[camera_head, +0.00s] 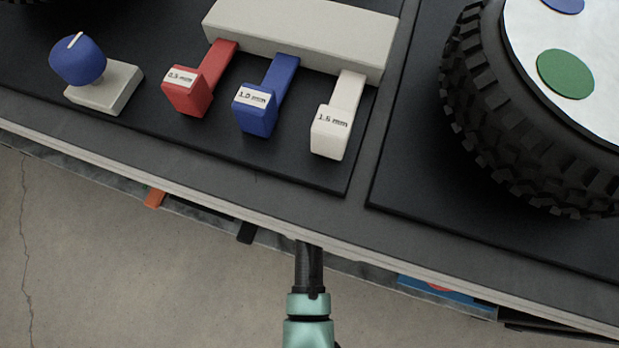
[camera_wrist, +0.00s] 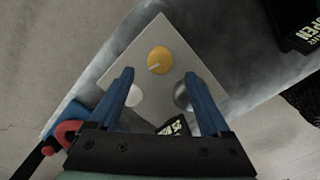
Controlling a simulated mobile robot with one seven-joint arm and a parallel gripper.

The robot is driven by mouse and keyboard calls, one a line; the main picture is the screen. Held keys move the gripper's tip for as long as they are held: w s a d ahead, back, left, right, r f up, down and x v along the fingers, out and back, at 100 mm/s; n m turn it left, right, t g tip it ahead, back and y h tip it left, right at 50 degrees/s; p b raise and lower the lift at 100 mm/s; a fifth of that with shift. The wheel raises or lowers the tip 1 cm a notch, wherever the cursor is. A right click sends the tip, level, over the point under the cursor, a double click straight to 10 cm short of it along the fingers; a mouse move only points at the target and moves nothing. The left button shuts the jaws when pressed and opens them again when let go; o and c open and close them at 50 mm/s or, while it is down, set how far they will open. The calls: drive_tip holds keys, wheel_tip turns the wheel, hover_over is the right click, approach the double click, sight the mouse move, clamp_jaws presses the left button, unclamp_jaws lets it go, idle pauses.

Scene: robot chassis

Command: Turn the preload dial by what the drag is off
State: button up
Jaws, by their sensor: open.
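A round yellow dial (camera_wrist: 158,60) with a pale pointer line toward its lower left sits on a light grey square plate (camera_wrist: 150,36) in the wrist view. A white round knob (camera_wrist: 134,95) and a shiny grey ball (camera_wrist: 182,96) are on the same plate, each partly hidden by a finger. My gripper (camera_wrist: 158,78) is open and empty, its blue fingers on either side below the dial. In the head view, a blue knob (camera_head: 77,60) with a white line stands on a grey block. Which knob is the preload dial, and any drag reading, I cannot tell.
My arm passes below the bench edge (camera_head: 230,207). On the bench, red (camera_head: 187,100), blue (camera_head: 254,119) and white (camera_head: 329,141) blocks read about 0.5, 1.0 and 1.6 mm. A knobbly tyre (camera_head: 470,135) is at right. A black labelled object (camera_wrist: 296,25) is at upper right.

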wheel_tip(320, 180, down, 6)
drive_tip(key=b, duration=0.2)
drive_tip(key=shift+r+b, duration=0.15)
drive_tip(key=shift+b, duration=0.2)
clamp_jaws()
